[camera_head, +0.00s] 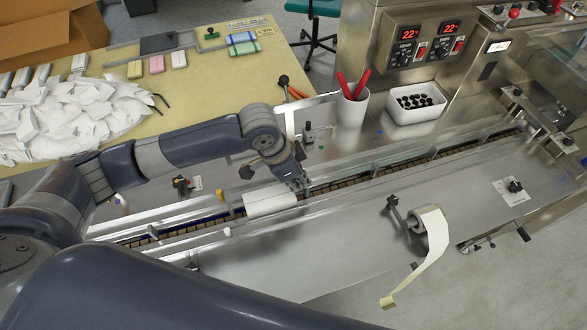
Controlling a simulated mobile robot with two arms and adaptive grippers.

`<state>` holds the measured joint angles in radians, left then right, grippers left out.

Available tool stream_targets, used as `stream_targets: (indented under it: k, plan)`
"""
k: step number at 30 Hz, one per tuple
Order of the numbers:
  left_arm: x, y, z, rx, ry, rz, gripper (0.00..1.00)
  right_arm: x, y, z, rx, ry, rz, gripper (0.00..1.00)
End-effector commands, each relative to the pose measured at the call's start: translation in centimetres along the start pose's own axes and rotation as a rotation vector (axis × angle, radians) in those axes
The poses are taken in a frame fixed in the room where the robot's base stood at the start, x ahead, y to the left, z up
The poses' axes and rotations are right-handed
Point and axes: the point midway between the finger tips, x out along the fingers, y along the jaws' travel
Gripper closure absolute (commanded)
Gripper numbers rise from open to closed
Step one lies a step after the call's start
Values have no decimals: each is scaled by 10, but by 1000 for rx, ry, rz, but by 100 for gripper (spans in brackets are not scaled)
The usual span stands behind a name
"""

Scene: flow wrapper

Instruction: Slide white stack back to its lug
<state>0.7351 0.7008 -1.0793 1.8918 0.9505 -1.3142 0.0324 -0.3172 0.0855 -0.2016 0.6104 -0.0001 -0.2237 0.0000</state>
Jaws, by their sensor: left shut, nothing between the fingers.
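The white stack (270,200) lies in the conveyor channel, left of the picture's middle, between the guide rails. My left gripper (299,187) points down at the right end of the stack, over the channel. Its fingers are shut with nothing between them. It is very close to the stack's right end; I cannot tell if they touch. The lugged chain (375,174) shows in the channel right of the gripper and again at lower left. I cannot make out the stack's own lug. My right gripper is not in view.
Metal guide rails (420,167) run along both sides of the channel. A white cup with red-handled tools (351,107) and a white bin of black parts (415,104) stand behind it. A paper roll (432,228) sits in front at right.

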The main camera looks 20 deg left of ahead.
Motion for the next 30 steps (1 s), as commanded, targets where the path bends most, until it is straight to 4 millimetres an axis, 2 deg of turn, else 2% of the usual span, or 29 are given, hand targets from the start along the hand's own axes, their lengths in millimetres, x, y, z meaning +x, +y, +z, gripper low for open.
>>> stream_targets:
  k: [6,9,14,20,30]
  plan:
    - [25,0,0,0,-1,0,100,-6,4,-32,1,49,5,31]
    - [30,0,0,0,0,-1,100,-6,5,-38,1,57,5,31]
    - [31,0,0,0,0,-1,100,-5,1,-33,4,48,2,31]
    - [30,0,1,0,0,-1,100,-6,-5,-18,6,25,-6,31]
    - [17,0,32,-2,-1,-1,100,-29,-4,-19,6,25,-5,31]
